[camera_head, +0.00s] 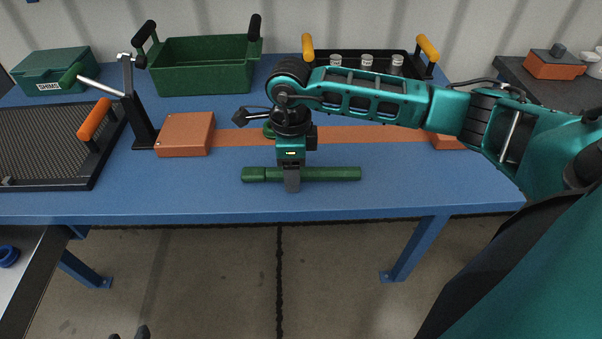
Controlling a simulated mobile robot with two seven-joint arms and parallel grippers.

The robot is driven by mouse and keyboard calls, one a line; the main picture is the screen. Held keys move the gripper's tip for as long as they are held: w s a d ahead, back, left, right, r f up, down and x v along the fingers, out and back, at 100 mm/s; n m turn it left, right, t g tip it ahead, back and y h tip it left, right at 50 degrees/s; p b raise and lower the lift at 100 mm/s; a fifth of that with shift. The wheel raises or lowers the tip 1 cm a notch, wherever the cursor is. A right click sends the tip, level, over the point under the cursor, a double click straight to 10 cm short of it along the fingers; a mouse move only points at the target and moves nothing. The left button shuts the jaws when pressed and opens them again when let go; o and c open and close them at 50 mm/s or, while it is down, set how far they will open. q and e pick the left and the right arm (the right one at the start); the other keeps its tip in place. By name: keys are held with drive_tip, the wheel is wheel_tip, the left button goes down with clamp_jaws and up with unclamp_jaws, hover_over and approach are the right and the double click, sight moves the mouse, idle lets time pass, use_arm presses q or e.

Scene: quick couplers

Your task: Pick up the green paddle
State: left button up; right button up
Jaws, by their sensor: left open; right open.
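A long dark green bar (335,174) with a thicker left end lies flat near the table's front edge; it looks like the green paddle. My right gripper (292,185) points down over its middle, and the finger in view crosses in front of the bar. The jaws are open; whether they touch the bar I cannot tell. A small green rounded thing (268,131) behind the wrist is mostly hidden. My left gripper (128,334) shows only as dark tips at the bottom edge, open and away from the table.
On the blue table (390,194) stand a green bin (203,66), a black tray with orange handles (308,48), a green shims box (52,72), a black stand with a lever (138,112), an orange block (185,134) and a mesh tray (40,148). The front right is clear.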

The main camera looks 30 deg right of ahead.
drive_tip(key=c, duration=1.1)
drive_tip(key=shift+r, duration=0.1)
drive_tip(key=shift+r, duration=0.1)
